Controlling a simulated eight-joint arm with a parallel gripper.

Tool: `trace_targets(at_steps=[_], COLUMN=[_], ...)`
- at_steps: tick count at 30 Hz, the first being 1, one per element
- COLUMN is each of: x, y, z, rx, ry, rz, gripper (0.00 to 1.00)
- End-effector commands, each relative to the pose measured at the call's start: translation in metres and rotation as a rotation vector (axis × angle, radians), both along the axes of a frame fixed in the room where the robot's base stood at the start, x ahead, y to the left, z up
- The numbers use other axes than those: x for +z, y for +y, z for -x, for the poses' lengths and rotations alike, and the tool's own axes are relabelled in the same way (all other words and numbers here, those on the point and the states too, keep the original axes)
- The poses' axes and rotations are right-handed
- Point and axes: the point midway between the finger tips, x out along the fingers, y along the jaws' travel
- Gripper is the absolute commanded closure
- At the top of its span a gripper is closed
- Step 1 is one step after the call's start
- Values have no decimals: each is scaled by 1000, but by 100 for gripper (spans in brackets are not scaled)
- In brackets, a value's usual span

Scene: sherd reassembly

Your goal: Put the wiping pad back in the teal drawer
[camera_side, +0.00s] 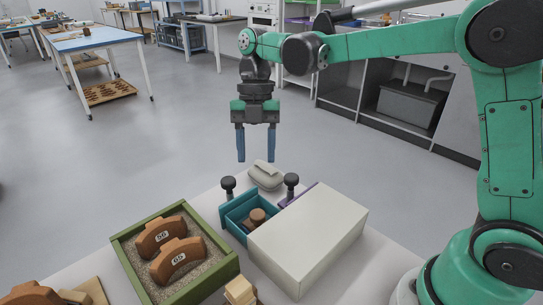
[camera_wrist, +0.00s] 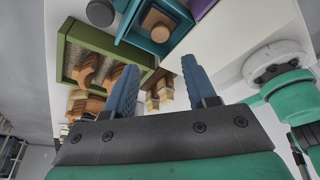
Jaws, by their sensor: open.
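The teal drawer (camera_side: 236,226) is pulled out of the white cabinet (camera_side: 308,238). A brown round object (camera_side: 257,215) is inside it. The drawer also shows at the top of the wrist view (camera_wrist: 182,40).
A green-rimmed sand tray (camera_side: 128,251) holds sherds marked 56 and 65 (camera_side: 177,261). Wooden blocks (camera_side: 240,291) stand beside it. Black knobs (camera_side: 227,184) (camera_side: 291,180) rise at the teal and purple drawers (camera_side: 300,194). More sherds lie front left.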

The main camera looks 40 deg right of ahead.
Motion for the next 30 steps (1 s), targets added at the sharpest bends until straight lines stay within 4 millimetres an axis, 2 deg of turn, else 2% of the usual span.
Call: trace_targets(at_steps=[2, 5, 8, 13, 18, 21, 25, 30], x=[4, 9, 14, 15, 6, 0, -6, -7], y=[-2, -5, -11, -25, -37, -42, -45, -46], z=[2, 9, 22, 48, 71, 79, 84, 85], rx=[-50, -235, -560, -1233, -1833, -2078, -2264, -2331], ry=[-8, -36, -88, -185, -224, -212, -183, -166], rz=[14, 57, 104, 84, -87, -212, -332, -380], gripper=[50, 50, 50, 50, 50, 50, 50, 50])
